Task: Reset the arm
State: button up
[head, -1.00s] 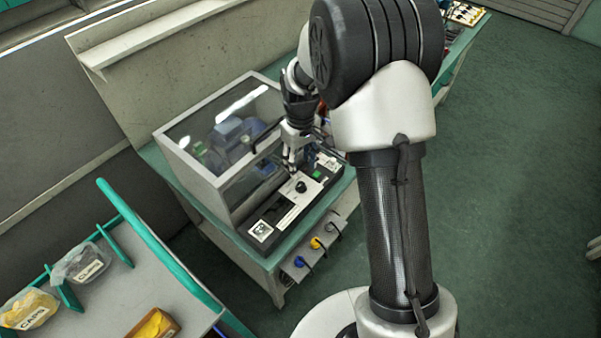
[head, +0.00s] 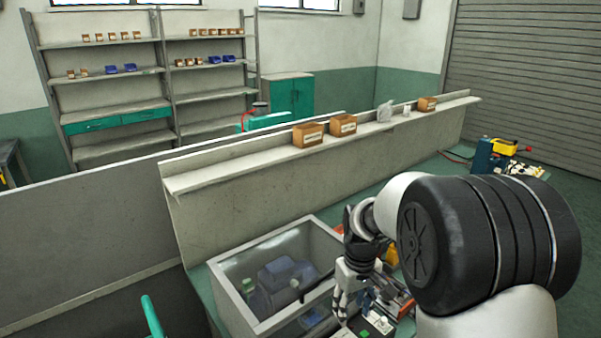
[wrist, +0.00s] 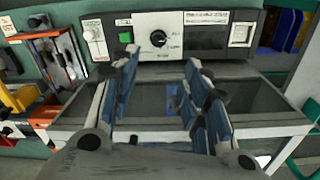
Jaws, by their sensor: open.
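My gripper (head: 342,312) hangs near the front right corner of a clear-sided box, just over a control panel (head: 376,324) that the lower picture edge cuts off. In the wrist view, my gripper (wrist: 160,75) is open, with blue-padded fingers apart and nothing between them. Beyond the fingertips is the panel's white plate with a black knob (wrist: 158,38). A green button (wrist: 125,35) sits left of the knob and a white switch (wrist: 240,34) to its right. I cannot tell whether a fingertip touches the panel. My arm's large dark joint covers the lower right of the head view.
The clear-sided box (head: 240,318) holds a blue-grey pump (head: 287,275). A ledge (head: 235,172) behind carries cardboard boxes (head: 308,134) and a bag. Shelves (head: 95,42) stand far back.

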jog(key=s+r+m+t, duration=0.3)
jog(key=s+r, duration=1.3)
jog(key=s, duration=0.3)
jog(key=s+m+t, duration=0.1)
jog(key=s, duration=0.6)
jog(key=shift+s+f, duration=0.2)
jog(key=shift+s, duration=0.2)
jog(key=shift+d, duration=0.1)
